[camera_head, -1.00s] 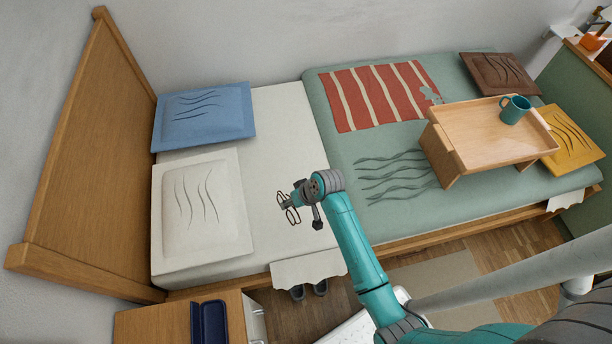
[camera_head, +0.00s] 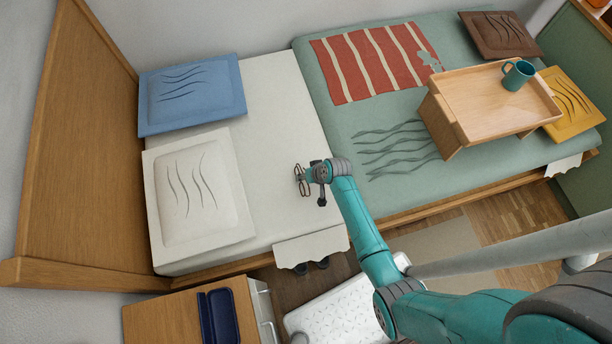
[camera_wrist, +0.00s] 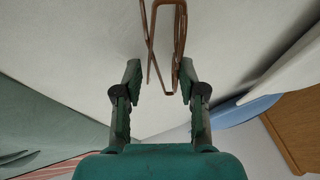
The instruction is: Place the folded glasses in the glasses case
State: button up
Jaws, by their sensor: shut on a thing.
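The folded glasses (camera_wrist: 166,40) have thin brown frames and hang between the fingertips of my gripper (camera_wrist: 160,78) in the wrist view. My gripper is shut on them. In the head view, my gripper (camera_head: 312,174) holds the glasses (camera_head: 301,181) above the white sheet near the middle of the bed. The glasses case (camera_head: 222,316) is dark blue and lies open on the wooden bedside cabinet (camera_head: 160,322) at the bottom left. Its lower end is close to the picture's edge. The glasses and case are well apart.
The bed holds a blue pillow (camera_head: 190,93), a white pillow (camera_head: 197,195) and a wooden bed tray (camera_head: 490,105) with a teal mug (camera_head: 517,74). The wooden headboard (camera_head: 75,150) rises at the left. A white patterned mat (camera_head: 340,312) lies right of the cabinet.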

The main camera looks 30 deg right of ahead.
jog(key=shift+f, duration=0.15)
jog(key=o, duration=1)
jog(key=v, duration=1.2)
jog(key=shift+s, duration=0.1)
